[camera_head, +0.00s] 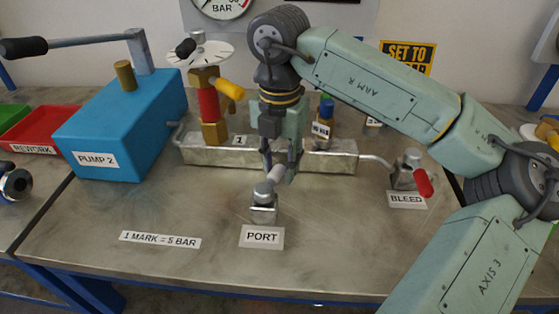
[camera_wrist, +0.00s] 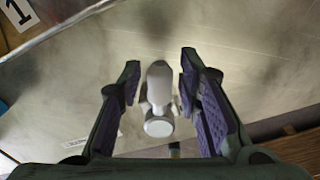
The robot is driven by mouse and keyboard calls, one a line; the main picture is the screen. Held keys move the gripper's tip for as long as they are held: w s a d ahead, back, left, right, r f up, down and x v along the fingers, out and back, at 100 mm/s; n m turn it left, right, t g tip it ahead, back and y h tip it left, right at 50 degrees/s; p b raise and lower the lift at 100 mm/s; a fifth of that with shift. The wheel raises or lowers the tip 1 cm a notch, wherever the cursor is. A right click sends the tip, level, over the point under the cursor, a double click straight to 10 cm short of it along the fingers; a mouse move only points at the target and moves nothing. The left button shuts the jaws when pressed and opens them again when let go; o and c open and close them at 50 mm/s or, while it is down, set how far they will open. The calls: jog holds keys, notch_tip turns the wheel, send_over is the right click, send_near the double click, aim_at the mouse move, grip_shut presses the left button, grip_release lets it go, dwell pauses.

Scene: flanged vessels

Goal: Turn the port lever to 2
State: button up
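The port lever (camera_head: 277,173) is a light grey handle on a small metal valve body (camera_head: 264,206), behind the PORT label (camera_head: 262,237). In the wrist view the lever (camera_wrist: 160,88) stands between the two purple-padded fingers (camera_wrist: 165,100), with a visible gap on each side. The gripper is open. The figure 2 for the port is not visible in either view.
A blue pump (camera_head: 122,125) marked PUMP 2 stands at the left. A metal manifold block (camera_head: 330,160) lies behind the lever. A red-handled BLEED valve (camera_head: 408,172) is at the right. The front of the bench is clear apart from labels.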

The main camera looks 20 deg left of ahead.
grip_shut()
dwell(0.4)
